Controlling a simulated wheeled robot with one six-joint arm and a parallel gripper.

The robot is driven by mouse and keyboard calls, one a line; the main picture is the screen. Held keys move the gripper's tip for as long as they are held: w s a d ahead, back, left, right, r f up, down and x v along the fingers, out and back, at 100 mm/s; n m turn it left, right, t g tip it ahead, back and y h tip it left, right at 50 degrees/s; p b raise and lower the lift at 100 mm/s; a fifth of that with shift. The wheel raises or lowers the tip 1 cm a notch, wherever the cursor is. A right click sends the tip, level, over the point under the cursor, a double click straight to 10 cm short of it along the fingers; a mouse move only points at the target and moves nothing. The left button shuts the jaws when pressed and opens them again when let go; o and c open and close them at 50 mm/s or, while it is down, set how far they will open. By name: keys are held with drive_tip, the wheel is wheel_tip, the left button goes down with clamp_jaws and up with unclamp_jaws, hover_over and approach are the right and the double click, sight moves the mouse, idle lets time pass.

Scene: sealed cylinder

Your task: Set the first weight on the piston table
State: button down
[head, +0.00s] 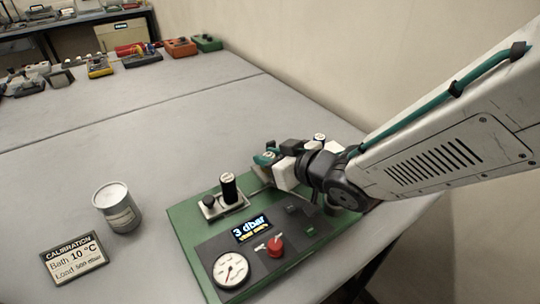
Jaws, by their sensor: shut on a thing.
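My gripper (266,159) is at the back edge of the green board (187,219), with teal on its fingers. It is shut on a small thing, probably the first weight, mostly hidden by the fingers. On the board, a metal block (211,211) carries a tall black cylinder with a pale top (229,188) and a low black knob (209,200). These are left of my gripper and apart from it. I cannot make out the piston table; the area under my gripper is partly hidden. A small pale-topped object (319,138) shows behind my wrist.
The board's panel has a display reading 3 dbar (251,229), a red knob (275,246) and a dial gauge (230,269). A grey can (118,208) and a calibration sign (74,258) stand at left. The middle of the table (150,140) is clear; several devices stand far back.

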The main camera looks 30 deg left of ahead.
drive_tip(key=shift+f, duration=0.15)
drive_tip(key=c, duration=1.2)
unclamp_jaws()
drive_tip(key=shift+d+r, duration=0.15)
drive_tip(key=shift+r, duration=0.1)
drive_tip(key=v, duration=1.1)
drive_tip(key=shift+s+d+r, duration=0.1)
drive_tip(key=shift+d, duration=0.25)
